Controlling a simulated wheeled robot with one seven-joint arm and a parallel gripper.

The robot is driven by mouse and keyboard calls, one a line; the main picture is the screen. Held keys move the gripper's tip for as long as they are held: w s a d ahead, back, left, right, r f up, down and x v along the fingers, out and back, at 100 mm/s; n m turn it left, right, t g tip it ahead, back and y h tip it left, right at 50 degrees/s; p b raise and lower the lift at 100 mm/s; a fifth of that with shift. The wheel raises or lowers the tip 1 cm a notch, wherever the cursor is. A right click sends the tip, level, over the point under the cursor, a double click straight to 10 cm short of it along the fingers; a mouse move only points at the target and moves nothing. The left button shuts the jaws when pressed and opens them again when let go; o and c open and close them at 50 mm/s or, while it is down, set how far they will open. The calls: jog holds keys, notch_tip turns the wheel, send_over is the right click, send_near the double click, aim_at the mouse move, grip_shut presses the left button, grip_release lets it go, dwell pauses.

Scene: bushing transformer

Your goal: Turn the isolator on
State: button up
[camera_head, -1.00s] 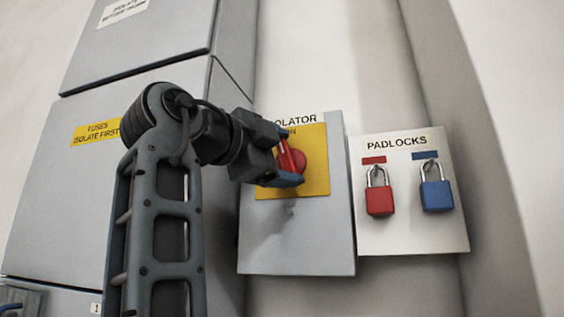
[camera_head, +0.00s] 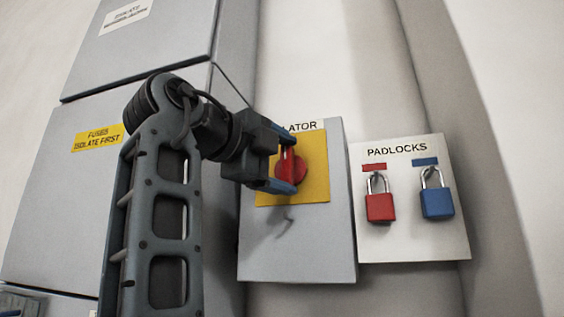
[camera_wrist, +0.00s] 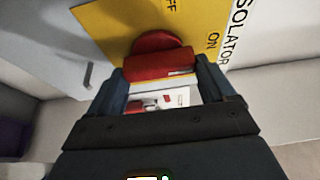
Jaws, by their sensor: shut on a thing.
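The isolator (camera_head: 258,245) is a grey box with a yellow plate (camera_head: 317,180) and a red rotary handle (camera_head: 291,167). My gripper (camera_head: 284,160) is shut on the red handle, with one blue finger at its upper end and one at its lower end. The handle stands close to upright in the head view. In the wrist view the red handle (camera_wrist: 160,66) spans between my two fingers, and the "ON" (camera_wrist: 213,40) and "OFF" (camera_wrist: 171,6) marks show on the plate. In the head view my gripper hides the plate's left part and the "ON" mark.
A white padlock board (camera_head: 405,245) hangs right of the isolator, with a red padlock (camera_head: 380,207) and a blue padlock (camera_head: 437,203). Grey cabinets (camera_head: 60,210) stand at the left, one with a yellow "Fuses isolate first" label (camera_head: 98,138). The wall right of the board is clear.

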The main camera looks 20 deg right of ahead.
jog(key=shift+f, duration=0.1)
jog(key=o, duration=0.9)
jog(key=shift+v, duration=3.9)
jog(key=shift+s, duration=0.1)
